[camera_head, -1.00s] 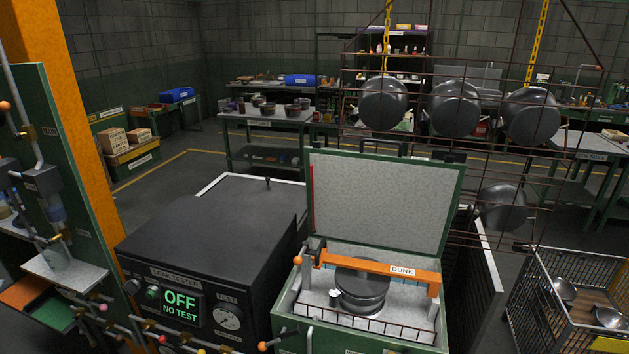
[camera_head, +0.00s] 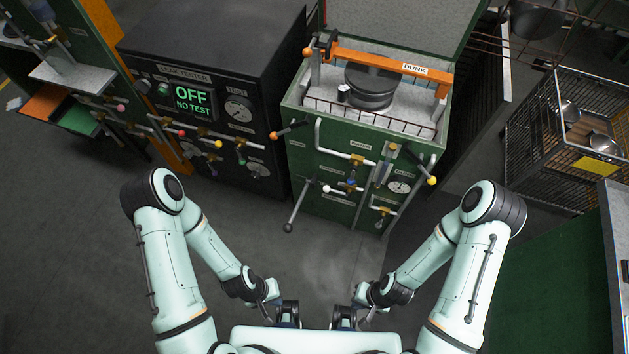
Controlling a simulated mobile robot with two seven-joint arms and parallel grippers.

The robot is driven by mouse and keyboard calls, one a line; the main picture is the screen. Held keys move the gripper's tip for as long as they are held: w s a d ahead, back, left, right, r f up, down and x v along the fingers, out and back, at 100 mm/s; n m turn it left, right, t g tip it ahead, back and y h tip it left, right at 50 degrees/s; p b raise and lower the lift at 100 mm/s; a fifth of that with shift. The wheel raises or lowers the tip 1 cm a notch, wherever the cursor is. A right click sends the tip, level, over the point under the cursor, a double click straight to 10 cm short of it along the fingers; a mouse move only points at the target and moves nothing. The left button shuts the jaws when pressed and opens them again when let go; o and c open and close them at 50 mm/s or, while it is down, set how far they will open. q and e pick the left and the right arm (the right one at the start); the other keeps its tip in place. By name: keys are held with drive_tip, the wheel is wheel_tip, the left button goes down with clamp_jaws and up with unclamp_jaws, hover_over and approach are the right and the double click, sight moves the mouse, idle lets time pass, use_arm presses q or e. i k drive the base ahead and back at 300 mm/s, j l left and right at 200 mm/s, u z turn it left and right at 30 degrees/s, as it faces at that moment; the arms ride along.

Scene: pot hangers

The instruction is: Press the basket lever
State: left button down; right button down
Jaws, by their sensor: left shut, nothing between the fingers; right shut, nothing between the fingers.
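A green dunk tank (camera_head: 305,160) stands at the middle, with its lid (camera_head: 385,22) raised. An orange bar labelled DUNK (camera_head: 385,65) crosses over its open top, above a dark round pot (camera_head: 370,88) in a wire basket (camera_head: 330,108). An orange-tipped lever (camera_head: 285,131) sticks out at the tank's left front corner. A long grey lever (camera_head: 296,208) hangs on the tank's left side; I cannot tell which is the basket lever. My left gripper (camera_head: 288,314) and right gripper (camera_head: 343,317) are shut and empty, close to my body, well apart from the tank.
A black leak tester (camera_head: 215,60) with a screen (camera_head: 187,100) reading OFF, NO TEST stands left of the tank. Valves, pipes and a gauge (camera_head: 399,186) project from the tank's front. A wire cart (camera_head: 565,120) stands right. Bare floor (camera_head: 325,250) lies between me and the tank.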

sight(288, 227)
drive_tip(key=z, duration=0.75)
drive_tip(key=j+z, duration=0.4)
drive_tip(key=k+j+z, duration=0.1)
drive_tip(key=z, duration=0.3)
drive_tip(key=k+j+z, duration=0.1)
drive_tip(key=j+z, duration=0.3)
drive_tip(key=k+j+z, duration=0.3)
drive_tip(key=k+j, duration=0.45)
drive_tip(key=j, duration=0.1)
